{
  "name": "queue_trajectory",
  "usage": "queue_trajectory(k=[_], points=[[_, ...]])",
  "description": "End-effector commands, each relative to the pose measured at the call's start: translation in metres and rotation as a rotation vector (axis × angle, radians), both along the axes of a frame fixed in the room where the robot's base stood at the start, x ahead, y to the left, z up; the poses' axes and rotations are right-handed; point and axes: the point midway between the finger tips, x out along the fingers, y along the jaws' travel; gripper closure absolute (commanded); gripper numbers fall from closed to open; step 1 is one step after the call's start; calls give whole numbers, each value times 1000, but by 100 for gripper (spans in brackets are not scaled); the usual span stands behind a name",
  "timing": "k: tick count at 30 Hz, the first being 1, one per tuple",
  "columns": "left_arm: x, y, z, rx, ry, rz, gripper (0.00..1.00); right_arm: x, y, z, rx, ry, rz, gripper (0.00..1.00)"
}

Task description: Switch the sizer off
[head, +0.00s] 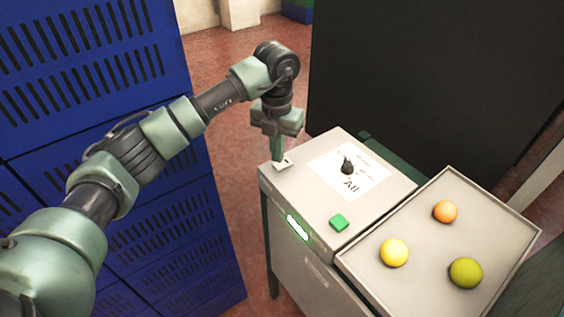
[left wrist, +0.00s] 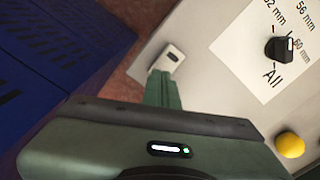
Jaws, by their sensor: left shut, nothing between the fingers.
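My left gripper (head: 278,154) is shut and empty, pointing down at this plate. Its fingertips are at or just above the plate; I cannot tell whether they touch. My right gripper is not seen.
A grey tray (head: 438,188) to the right of the sizer holds an orange fruit (head: 445,211), a yellow one (head: 394,252) and a yellow-green one (head: 465,272). Stacked blue crates (head: 130,85) stand on the left. A large dark panel (head: 430,70) stands behind.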

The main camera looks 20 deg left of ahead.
Motion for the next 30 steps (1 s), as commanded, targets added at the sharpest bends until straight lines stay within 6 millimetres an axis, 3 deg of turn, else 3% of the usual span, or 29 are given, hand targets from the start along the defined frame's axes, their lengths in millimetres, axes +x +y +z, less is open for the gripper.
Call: queue_trajectory(k=[30], points=[[0, 0, -15, 0, 1, 0, 100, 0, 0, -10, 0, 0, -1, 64]])
